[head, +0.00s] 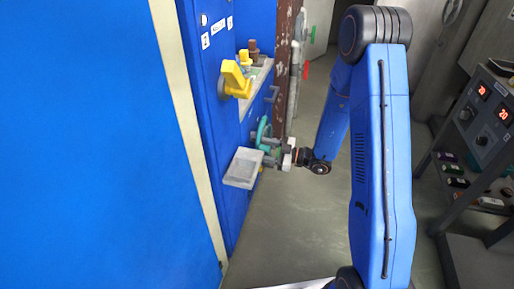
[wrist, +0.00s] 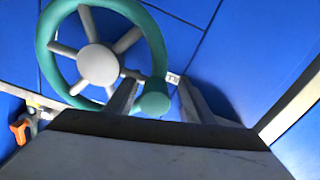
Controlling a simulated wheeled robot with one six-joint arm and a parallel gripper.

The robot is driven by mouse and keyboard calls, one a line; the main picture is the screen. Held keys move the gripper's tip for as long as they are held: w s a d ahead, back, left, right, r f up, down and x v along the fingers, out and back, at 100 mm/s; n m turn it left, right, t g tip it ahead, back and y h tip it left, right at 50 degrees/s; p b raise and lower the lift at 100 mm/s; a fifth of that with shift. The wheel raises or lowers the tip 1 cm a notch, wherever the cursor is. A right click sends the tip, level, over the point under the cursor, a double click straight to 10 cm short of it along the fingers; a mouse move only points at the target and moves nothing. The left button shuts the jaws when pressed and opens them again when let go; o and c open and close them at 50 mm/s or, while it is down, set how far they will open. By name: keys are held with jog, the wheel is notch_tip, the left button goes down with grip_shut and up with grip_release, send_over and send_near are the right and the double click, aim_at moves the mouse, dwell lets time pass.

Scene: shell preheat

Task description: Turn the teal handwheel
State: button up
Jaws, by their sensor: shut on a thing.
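The teal handwheel (head: 263,129) is mounted on the blue panel, partly hidden behind my gripper (head: 271,148) in the head view. In the wrist view the handwheel (wrist: 158,50) shows a teal rim, grey spokes and a round grey hub, with its top cut off. A teal knob (wrist: 152,104) stands on the lower right of the rim. My gripper (wrist: 158,92) reaches up from below, with one finger on each side of the knob. It is shut on the knob. The exact contact is not clear.
A grey tray (head: 241,168) juts from the panel just below left of the wheel. A yellow handle (head: 234,82) sticks out above. An orange-handled valve (wrist: 20,128) shows at lower left. An instrument cart (head: 486,112) stands at right. The floor between is clear.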

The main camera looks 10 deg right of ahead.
jog(key=shift+w+d, duration=0.1)
jog(key=shift+w, duration=0.1)
dwell(0.5)
jog(key=shift+s+d, duration=0.1)
jog(key=shift+d, duration=0.5)
jog(key=v, duration=1.6)
jog(key=shift+s, duration=0.2)
